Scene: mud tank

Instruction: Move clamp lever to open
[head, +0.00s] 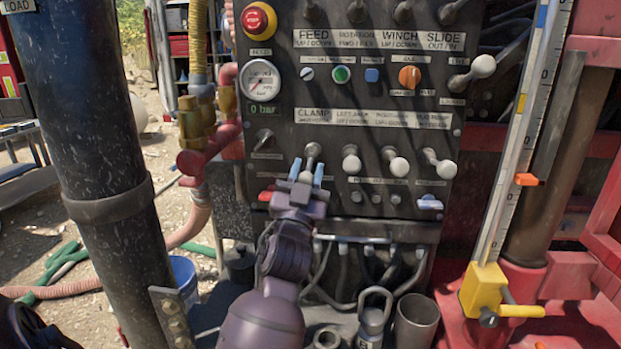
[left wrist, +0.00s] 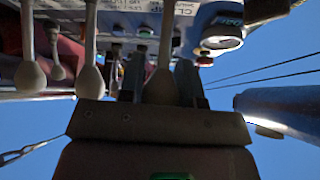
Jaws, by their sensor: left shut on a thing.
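The clamp lever (head: 313,150) is on the dark control panel (head: 290,90), below the CLAMP label (head: 312,114). My left gripper (head: 308,170) reaches up to it from below and is shut on its lower end. In the left wrist view the lever (left wrist: 161,85) has its wide knob end between the two dark fingers of my left gripper (left wrist: 160,72). The gripper body hides the knob's tip. My right gripper is not in view.
Other levers with pale knobs (head: 351,163) stand close on the right in the same row. A pressure gauge (head: 262,86) reading 0 bar and a red stop button (head: 257,20) are at upper left. Hoses and pipe fittings (head: 347,249) lie below the panel.

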